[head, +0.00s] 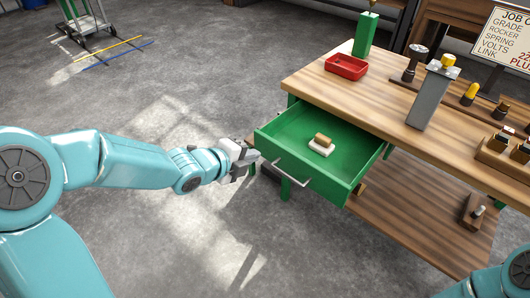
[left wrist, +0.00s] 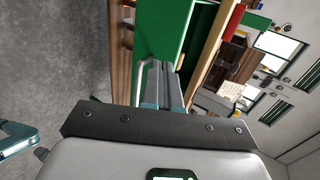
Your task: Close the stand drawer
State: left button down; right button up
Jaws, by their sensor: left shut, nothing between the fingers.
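The green stand drawer (head: 335,135) is pulled out from under the wooden worktop in the head view. A wooden-backed, pale block (head: 321,144) lies inside it. The drawer's silver bar handle (head: 291,172) is on its front face. My left gripper (head: 253,160) is shut and empty at the left part of the drawer front, close to the handle. In the left wrist view the shut fingers (left wrist: 162,88) reach toward the green front, beside the handle (left wrist: 142,82); I cannot tell whether they touch. My right gripper is not in view; only part of that arm shows at lower right.
On the worktop (head: 340,88) stand a red tray (head: 346,66), a green post (head: 365,35), a grey upright block (head: 432,95) and several small parts. A wooden lower shelf (head: 420,215) extends beneath.

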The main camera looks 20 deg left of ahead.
aim_at(273, 145)
pick_arm(q)
jog(key=w, duration=0.1)
jog(key=w+d, duration=0.1)
jog(key=w+f, duration=0.1)
jog(key=w, duration=0.1)
jog(key=shift+d+f, duration=0.1)
jog(key=shift+d, duration=0.15)
jog(key=shift+w+d, duration=0.25)
jog(key=shift+w, duration=0.45)
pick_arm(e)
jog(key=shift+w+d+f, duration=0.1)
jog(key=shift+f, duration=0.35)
